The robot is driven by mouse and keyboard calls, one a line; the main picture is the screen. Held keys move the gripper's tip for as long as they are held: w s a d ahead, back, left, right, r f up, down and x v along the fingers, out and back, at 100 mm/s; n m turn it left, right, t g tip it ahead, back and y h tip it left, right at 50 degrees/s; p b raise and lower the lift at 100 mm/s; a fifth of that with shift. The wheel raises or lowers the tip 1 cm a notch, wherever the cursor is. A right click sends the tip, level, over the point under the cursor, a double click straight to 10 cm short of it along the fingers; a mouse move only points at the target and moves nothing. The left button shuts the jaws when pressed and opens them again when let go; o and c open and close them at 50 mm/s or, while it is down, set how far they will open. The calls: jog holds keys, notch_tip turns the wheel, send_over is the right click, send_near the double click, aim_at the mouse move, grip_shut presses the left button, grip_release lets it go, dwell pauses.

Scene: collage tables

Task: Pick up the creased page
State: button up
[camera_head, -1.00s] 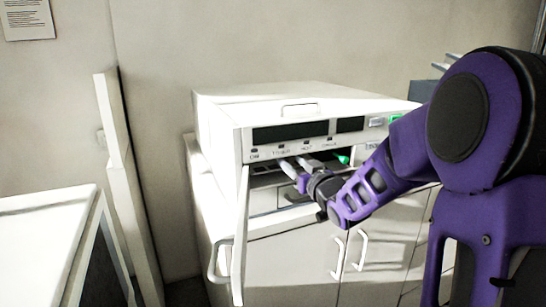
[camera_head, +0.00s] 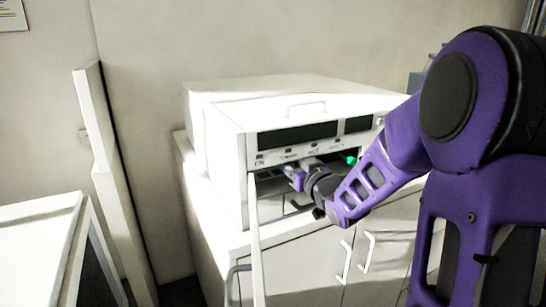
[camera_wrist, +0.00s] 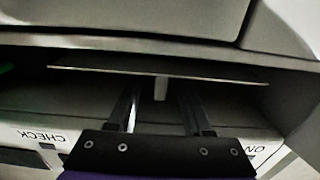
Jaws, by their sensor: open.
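No creased page can be made out for certain. My gripper (camera_head: 291,172) reaches into the open slot of a white machine (camera_head: 215,135), under its dark display. It also shows in the wrist view (camera_wrist: 158,108), with its two fingers apart and pointing into the slot. A thin, flat, pale sheet or plate (camera_wrist: 215,75) lies across the opening beyond the fingers there; I cannot tell if it is paper. A small pale upright piece (camera_wrist: 160,88) shows between the fingers. I cannot tell whether the fingers touch either one. The slot's depth is dark.
The machine's open white door (camera_head: 257,250) hangs just left of my gripper. A green item (camera_head: 350,160) sits at the slot's right. The machine stands on a white cabinet (camera_head: 305,265). A white surface (camera_head: 35,215) is at left. A printed sheet (camera_head: 12,15) hangs on the wall.

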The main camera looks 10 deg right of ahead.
grip_shut()
dwell(0.3)
jog(key=shift+a+r, duration=0.1)
jog(key=shift+r, duration=0.25)
dwell(0.4)
